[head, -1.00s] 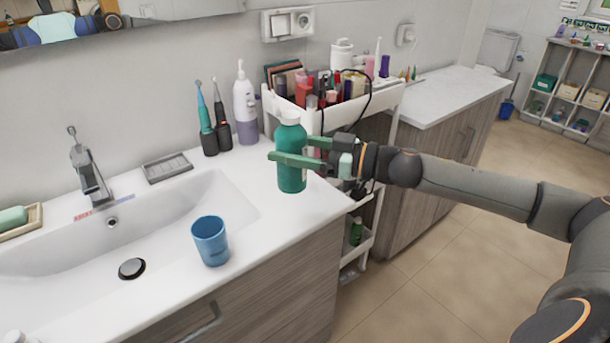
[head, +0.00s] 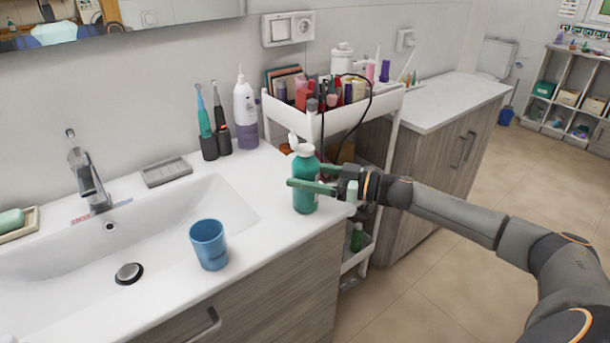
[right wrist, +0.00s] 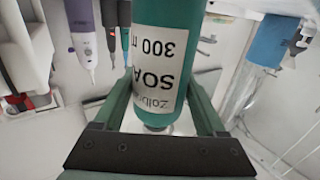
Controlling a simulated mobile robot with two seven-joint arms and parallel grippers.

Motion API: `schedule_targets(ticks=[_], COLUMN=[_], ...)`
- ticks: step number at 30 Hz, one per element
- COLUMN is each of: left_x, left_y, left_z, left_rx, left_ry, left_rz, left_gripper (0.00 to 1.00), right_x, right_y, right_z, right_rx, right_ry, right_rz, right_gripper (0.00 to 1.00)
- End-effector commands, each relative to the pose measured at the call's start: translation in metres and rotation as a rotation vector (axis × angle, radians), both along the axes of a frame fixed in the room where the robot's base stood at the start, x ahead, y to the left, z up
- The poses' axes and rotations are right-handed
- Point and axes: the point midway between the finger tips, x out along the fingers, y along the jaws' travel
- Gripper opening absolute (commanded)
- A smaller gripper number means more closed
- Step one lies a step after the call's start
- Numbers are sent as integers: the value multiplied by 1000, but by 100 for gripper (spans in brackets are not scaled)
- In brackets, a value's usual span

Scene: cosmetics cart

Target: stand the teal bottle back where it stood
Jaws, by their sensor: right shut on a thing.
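The teal bottle (head: 305,191) is upright near the right edge of the white counter, close to the cart. Its white top (head: 304,150) shows above it, with a white piece at upper left. Whether its base touches the counter is hard to tell. My right gripper (head: 306,177) is shut on the bottle's body, with one green finger in front. In the right wrist view the bottle (right wrist: 165,55) sits between both fingers, and its white label reads upside down. My left gripper is not in view.
A blue cup (head: 209,246) stands on the counter front, beside the sink (head: 150,215). Electric toothbrushes (head: 214,128) and a white and purple pump bottle (head: 245,112) stand by the wall. The white cart (head: 335,121), full of cosmetics, stands right of the counter.

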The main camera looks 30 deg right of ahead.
Motion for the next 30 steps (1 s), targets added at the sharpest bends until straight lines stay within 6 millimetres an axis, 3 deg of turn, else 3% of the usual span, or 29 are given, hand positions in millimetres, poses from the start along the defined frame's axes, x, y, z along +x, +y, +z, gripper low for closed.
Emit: schedule_targets(ticks=[6, 7, 13, 23, 30], left_x=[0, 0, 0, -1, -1], left_y=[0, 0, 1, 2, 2], left_z=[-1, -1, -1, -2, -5], left_rx=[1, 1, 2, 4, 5], left_ry=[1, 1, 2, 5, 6], left_rz=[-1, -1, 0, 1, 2], left_gripper=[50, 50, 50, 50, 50], right_x=[0, 0, 0, 0, -17], right_y=[0, 0, 0, 0, -14], right_z=[-3, -3, -3, 1, -2], right_rx=[2, 1, 0, -1, -2], right_ry=[-1, 1, 0, -1, 5], right_rz=[0, -1, 0, 0, -3], right_gripper=[0, 75, 98, 100, 100])
